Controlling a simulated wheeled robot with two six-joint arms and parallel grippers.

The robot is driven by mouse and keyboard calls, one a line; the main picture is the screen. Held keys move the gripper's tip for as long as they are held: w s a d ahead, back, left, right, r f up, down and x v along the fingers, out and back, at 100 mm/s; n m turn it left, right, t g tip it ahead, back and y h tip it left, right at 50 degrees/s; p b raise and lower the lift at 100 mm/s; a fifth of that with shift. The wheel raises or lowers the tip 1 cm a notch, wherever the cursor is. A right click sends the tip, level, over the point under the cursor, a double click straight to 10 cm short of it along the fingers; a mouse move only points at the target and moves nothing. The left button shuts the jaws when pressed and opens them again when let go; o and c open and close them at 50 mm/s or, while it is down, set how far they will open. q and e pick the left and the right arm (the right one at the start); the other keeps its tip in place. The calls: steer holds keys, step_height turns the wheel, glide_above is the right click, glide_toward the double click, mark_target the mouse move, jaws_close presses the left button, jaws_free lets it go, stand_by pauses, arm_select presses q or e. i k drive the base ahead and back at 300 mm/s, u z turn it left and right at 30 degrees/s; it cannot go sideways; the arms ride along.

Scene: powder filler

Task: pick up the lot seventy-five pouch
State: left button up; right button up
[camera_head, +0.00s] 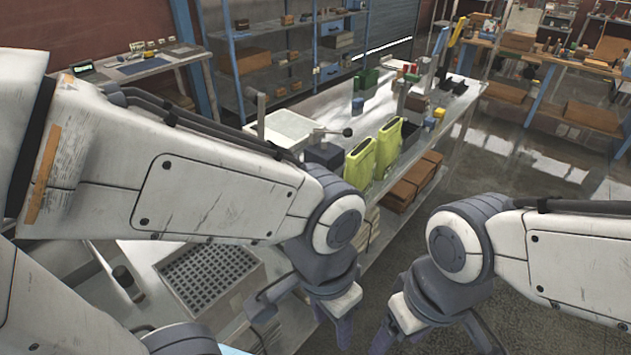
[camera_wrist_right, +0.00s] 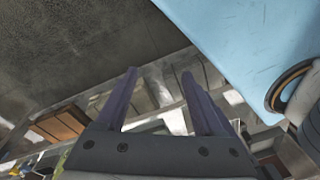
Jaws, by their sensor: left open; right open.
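No lot number is legible on either, so I cannot tell which is lot seventy-five. My left gripper (camera_head: 303,328) is open and empty, well in front of and below the pouches in the picture. My right gripper (camera_head: 428,338) is open, low at the right of the left one and apart from the pouches. In the right wrist view its two fingers (camera_wrist_right: 160,82) stand apart with nothing held between them.
A perforated metal tray (camera_head: 258,293) lies at the front left of the bench. A dark box (camera_head: 324,156) and a white-topped device (camera_head: 285,126) stand left of the pouches. Brown boxes (camera_head: 402,192) sit on the shelf below. Open floor (camera_head: 520,170) lies to the right.

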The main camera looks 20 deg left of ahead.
mark_target(388, 149)
steer(key=z, duration=1.2)
steer(key=i, duration=4.2)
steer(key=u, duration=3.4)
